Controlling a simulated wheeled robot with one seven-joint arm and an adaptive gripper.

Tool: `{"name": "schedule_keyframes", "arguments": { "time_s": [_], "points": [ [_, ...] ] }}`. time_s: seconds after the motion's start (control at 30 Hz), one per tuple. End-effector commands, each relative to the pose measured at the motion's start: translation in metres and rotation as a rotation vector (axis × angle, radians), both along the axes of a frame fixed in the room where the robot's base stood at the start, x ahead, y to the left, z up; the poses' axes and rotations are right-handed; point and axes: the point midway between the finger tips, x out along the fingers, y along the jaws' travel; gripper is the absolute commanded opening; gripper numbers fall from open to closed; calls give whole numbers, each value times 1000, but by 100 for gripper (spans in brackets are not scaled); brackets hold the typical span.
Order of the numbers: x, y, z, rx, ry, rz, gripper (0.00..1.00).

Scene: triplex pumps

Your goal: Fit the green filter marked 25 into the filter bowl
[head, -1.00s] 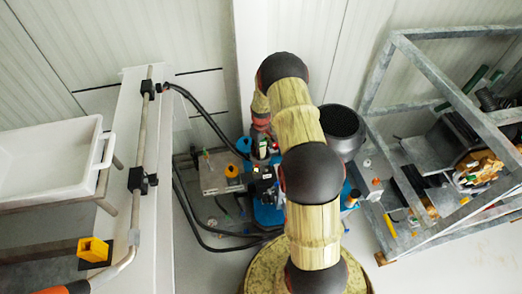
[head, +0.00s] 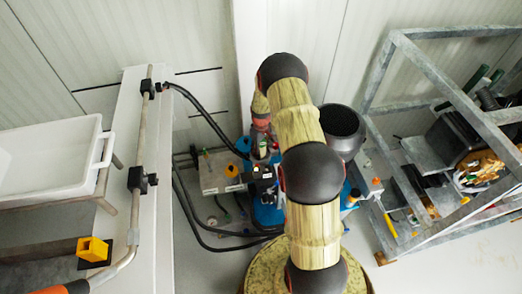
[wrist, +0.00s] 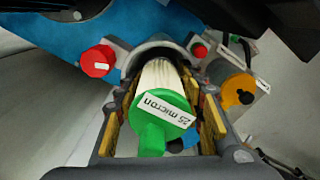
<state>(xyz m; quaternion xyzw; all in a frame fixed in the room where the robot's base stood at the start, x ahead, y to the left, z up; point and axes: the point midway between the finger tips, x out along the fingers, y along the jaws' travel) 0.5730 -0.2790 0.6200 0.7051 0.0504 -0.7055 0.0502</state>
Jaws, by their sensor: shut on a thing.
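In the wrist view, my gripper (wrist: 163,98) is shut on the green filter (wrist: 160,108). The filter has a green end cap with a knob facing the camera, a white label reading "25 micron", and a white pleated body pointing away. Yellow-brown finger pads stand on both sides of it. The far end of the filter is at a grey curved rim (wrist: 160,47) on the blue machine. I cannot tell whether this rim is the filter bowl or how far the filter is inside it. In the head view my arm hides the filter.
Red caps (wrist: 98,61) and a yellow-and-black knob (wrist: 238,91) sit close around the filter. In the head view, black hoses (head: 200,225) lie left of the blue pump, a grey metal frame (head: 445,70) stands right, and a white tray (head: 50,155) is at left.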

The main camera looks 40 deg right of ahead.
Motion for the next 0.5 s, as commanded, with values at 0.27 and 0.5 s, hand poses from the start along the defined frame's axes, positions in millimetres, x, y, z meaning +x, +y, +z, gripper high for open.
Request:
{"name": "schedule_keyframes", "arguments": {
  "time_s": [0.27,0.5],
  "points": [
    [0,0,-7,0,-1,0,5],
    [1,0,-12,-1,-1,0,5]
  ]
}}
